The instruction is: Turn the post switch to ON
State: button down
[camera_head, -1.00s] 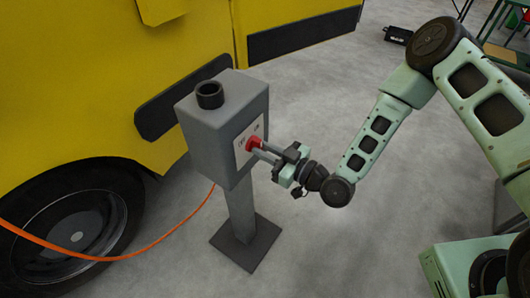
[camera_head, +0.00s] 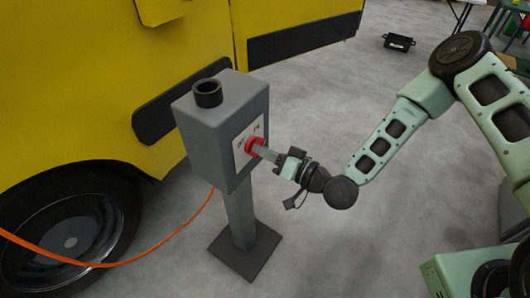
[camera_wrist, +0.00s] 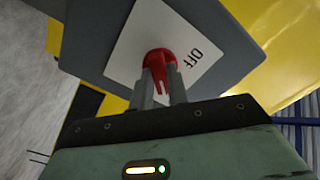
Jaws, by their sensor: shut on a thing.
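The post switch is a grey box (camera_head: 205,140) on a grey post (camera_head: 239,218), upright beside the yellow vehicle. Its right face has a white label plate (camera_head: 240,154) with a red knob (camera_head: 254,147). My gripper (camera_head: 260,150) reaches in from the right and is shut on the red knob. In the wrist view the red knob (camera_wrist: 160,57) sits between the two grey fingers (camera_wrist: 160,82). The word OFF is readable on the plate (camera_wrist: 126,55), right of the knob and tilted. The ON mark is not visible there, and I cannot tell the knob's exact setting.
The yellow vehicle (camera_head: 70,60) with its black wheel (camera_head: 70,235) stands close behind and left of the post. An orange hose (camera_head: 150,250) runs low past it. A black case (camera_head: 399,42) lies on the floor at the back.

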jog(key=shift+f+m, duration=0.1)
jog(key=shift+m, duration=0.2)
dwell(0.4)
jog(key=c, duration=1.4)
grip_release()
jog(key=shift+o, duration=0.2)
jog(key=v, duration=1.7)
jog(key=shift+s+d+b, duration=0.2)
jog(key=shift+b, duration=0.1)
